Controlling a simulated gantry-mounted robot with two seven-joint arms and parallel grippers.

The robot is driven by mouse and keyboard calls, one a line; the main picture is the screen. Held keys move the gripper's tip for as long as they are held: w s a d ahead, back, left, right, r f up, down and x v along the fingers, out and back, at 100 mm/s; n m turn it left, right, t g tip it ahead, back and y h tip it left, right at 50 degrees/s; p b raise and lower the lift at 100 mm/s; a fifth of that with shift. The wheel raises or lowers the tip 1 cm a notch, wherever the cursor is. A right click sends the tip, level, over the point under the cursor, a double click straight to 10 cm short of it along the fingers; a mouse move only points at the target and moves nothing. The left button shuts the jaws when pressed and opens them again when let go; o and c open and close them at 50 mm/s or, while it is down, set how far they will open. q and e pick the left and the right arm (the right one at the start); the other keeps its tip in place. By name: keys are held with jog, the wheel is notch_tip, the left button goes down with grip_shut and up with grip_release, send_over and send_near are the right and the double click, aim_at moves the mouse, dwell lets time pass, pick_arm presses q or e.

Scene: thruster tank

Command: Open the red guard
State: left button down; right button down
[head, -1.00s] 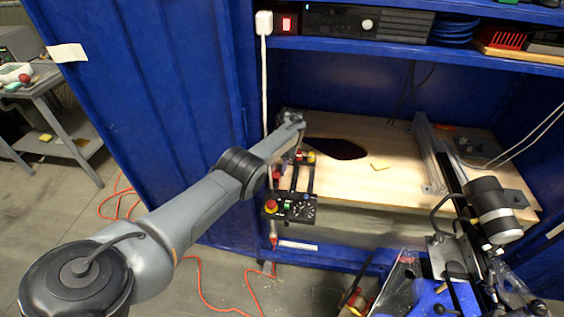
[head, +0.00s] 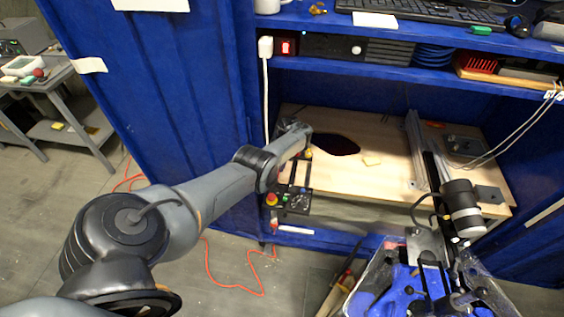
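A small black control panel (head: 296,201) with knobs stands at the front left of the wooden bench top. A red mushroom button on a yellow base (head: 271,199) is at its left end. I cannot make out a red guard for certain; small red and yellow parts near the panel are partly behind my arm. My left arm reaches in from the lower left and its wrist (head: 293,138) is above and behind the panel. Its fingers are hidden or too small to tell, and I cannot see whether they touch anything. My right gripper is not in view.
A lit red switch (head: 286,47) is on the shelf above, beside a white plug. A blue cabinet door (head: 150,90) stands at the left. A clear tank with blue parts (head: 400,282) and a black and white cylinder (head: 461,209) are at the right front.

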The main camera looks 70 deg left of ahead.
pick_arm(q)
jog(key=shift+d, duration=0.1)
jog(key=c, duration=1.1)
grip_release()
jog(key=p+v, duration=0.2)
jog(key=v, duration=0.8)
jog(key=shift+r, duration=0.4)
